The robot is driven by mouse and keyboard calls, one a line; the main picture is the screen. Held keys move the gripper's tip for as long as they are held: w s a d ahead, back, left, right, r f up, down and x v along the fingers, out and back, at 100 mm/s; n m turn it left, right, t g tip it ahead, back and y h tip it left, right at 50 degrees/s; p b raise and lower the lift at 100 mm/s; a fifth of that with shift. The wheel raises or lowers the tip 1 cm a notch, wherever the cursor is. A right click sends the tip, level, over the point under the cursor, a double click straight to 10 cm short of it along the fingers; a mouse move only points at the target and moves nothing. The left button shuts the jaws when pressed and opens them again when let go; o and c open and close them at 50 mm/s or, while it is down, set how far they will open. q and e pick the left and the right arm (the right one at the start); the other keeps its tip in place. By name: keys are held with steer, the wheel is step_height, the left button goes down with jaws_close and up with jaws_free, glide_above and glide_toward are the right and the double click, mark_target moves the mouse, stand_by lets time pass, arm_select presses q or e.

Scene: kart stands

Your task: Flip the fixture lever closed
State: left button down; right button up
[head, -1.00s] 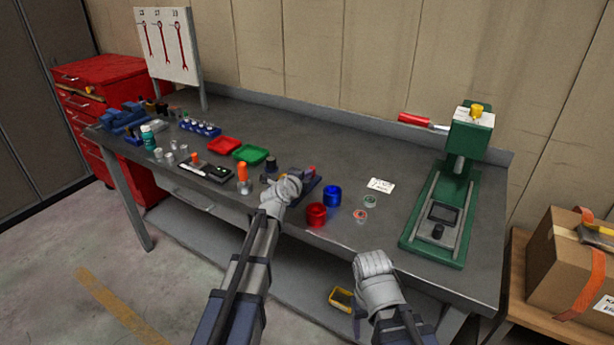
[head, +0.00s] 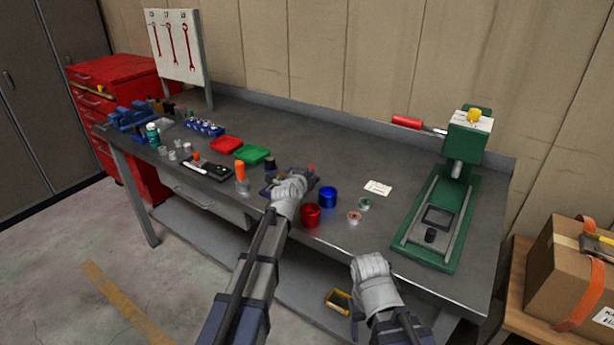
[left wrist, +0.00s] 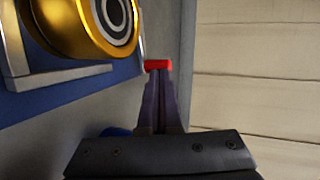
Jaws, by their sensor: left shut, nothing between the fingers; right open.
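The fixture (head: 313,182) stands near the bench's front edge, mostly hidden behind my left gripper in the head view. Its blue base (left wrist: 60,100) and a gold round part (left wrist: 95,28) fill the upper left of the left wrist view. The lever's red tip (head: 311,168) stands up just behind my gripper; it also shows in the left wrist view (left wrist: 158,64) at the fingertips. My left gripper (head: 292,184) is shut and empty; whether its fingers touch the red tip I cannot tell. My right gripper (head: 369,262) is open, low in front of the bench.
A red cup (head: 310,216) and a blue cup (head: 328,197) stand close right of the fixture. An orange-handled tool (head: 240,172) stands left. Red (head: 225,145) and green (head: 251,154) trays lie behind. A green press (head: 466,150) stands at the bench's right.

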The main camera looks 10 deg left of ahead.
arm_select(q)
steer(key=shift+w+d, duration=0.65)
steer(key=shift+w, duration=0.2)
steer(key=shift+w+d, duration=0.2)
steer(key=shift+w, duration=0.65)
steer(key=shift+w+d, duration=0.2)
steer(key=shift+w, duration=0.65)
arm_select(e)
steer(key=shift+d, duration=0.25)
arm_select(q)
steer(key=s, duration=0.2)
steer(key=s+d, duration=0.1)
steer(key=s, duration=0.2)
steer(key=shift+d, duration=0.15)
steer(key=s+r+p, duration=0.1)
steer(key=s, duration=0.1)
steer(key=s+d, duration=0.1)
steer(key=s, duration=0.1)
steer(key=s+d+r+p, duration=0.1)
steer(key=s, duration=0.2)
steer(key=shift+r+p, duration=0.35)
steer(key=shift+s+d+r, duration=0.15)
steer(key=shift+s+d, duration=0.1)
steer(key=shift+s, duration=0.3)
arm_select(e)
steer(key=shift+s+a+r, duration=0.1)
steer(key=shift+r, duration=0.65)
steer(key=shift+s+a+r, duration=0.1)
steer(key=shift+r, duration=0.65)
